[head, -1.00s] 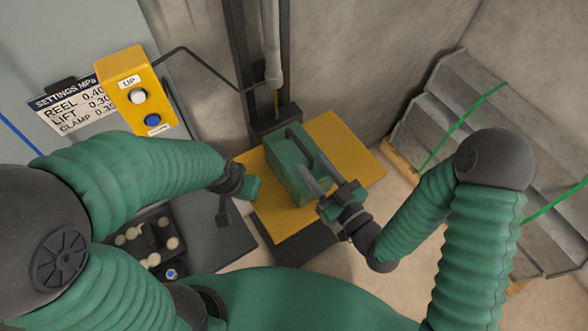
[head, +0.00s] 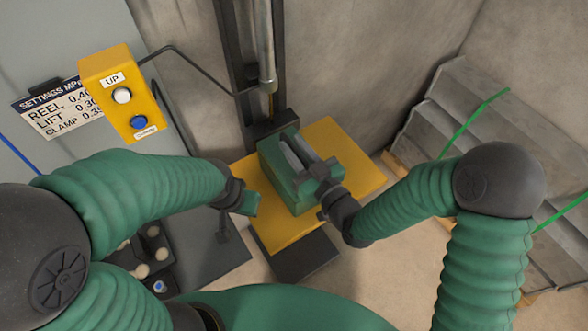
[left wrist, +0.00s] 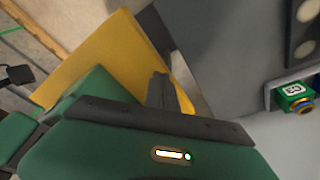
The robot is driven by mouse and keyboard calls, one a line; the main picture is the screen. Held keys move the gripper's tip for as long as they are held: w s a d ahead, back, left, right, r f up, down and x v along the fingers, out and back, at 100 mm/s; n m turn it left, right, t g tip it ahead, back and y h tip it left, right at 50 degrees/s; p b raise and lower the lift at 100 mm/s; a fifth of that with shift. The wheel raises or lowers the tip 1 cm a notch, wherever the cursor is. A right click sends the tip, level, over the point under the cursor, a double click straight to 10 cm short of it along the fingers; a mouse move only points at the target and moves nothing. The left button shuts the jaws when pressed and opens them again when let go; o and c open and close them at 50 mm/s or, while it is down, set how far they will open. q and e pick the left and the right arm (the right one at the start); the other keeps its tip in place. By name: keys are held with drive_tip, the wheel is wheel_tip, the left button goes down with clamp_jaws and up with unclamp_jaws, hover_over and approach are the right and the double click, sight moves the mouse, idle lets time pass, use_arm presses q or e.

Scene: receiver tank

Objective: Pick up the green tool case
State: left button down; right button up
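The green tool case (head: 283,194) stands on a yellow platform (head: 268,226) in the middle of the head view. My right gripper (head: 298,152) is over the top of the case, its two grey fingers parallel with a gap between them. It covers the case's handle, so I cannot tell whether the handle lies between the fingers. My left gripper (head: 248,202) hangs to the left of the case, apart from it; its fingers are not clear. The left wrist view shows the yellow platform (left wrist: 110,50) behind a green body with a dark bar.
A yellow control box (head: 118,95) with white and blue buttons is on the left. A dark lift mast (head: 235,60) rises behind the platform. Grey angled metal pieces (head: 490,110) with a green strap stand at the right. A green connector (left wrist: 294,90) shows in the left wrist view.

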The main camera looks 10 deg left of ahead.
drive_tip(key=shift+d, duration=0.1)
clamp_jaws()
drive_tip(key=shift+a+f, duration=0.1)
drive_tip(key=shift+a, duration=0.1)
idle(0.7)
